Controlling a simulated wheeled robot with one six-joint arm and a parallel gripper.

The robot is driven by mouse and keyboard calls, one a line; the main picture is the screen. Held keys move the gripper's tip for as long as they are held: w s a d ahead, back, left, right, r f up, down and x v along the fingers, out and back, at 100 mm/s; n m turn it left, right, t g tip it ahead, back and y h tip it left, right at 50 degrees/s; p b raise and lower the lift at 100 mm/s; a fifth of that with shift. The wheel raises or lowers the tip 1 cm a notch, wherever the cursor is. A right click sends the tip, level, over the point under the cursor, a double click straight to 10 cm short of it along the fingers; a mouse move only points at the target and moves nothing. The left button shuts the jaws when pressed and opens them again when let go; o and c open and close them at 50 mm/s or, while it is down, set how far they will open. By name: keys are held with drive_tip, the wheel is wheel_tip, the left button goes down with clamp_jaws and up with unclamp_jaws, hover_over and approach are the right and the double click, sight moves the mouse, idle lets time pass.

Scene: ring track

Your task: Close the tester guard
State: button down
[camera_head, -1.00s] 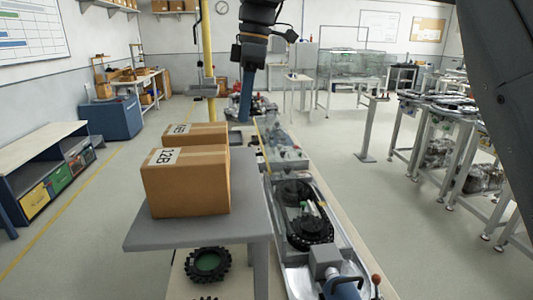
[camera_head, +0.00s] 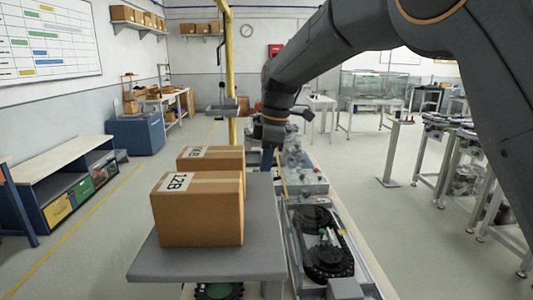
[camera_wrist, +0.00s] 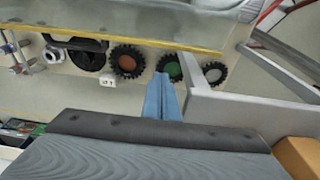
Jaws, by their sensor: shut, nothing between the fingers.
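The tester (camera_head: 308,180) stands on the narrow line past the boxes in the head view. A clear panel with a thin yellow edge (camera_head: 281,172), which looks like its guard, shows faintly there. My arm partly covers it, and its exact angle is hard to tell. My gripper (camera_head: 267,160) points down at the panel's left, behind the cardboard boxes; I cannot tell whether it touches the panel. In the wrist view my blue fingers (camera_wrist: 163,98) are together and empty, beside a grey frame and below a row of tyres.
Two cardboard boxes (camera_head: 198,212) sit on a grey stand (camera_head: 205,262) in front of my gripper. Tyres with coloured hubs (camera_wrist: 127,62) lie on a surface below the wrist. Open floor (camera_head: 400,235) is on the right.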

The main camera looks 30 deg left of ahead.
sight(291, 193)
drive_tip(key=w+d+p, duration=0.2)
drive_tip(key=d, duration=0.1)
drive_tip(key=shift+d+r, duration=0.15)
drive_tip(key=shift+d, duration=0.05)
idle(0.3)
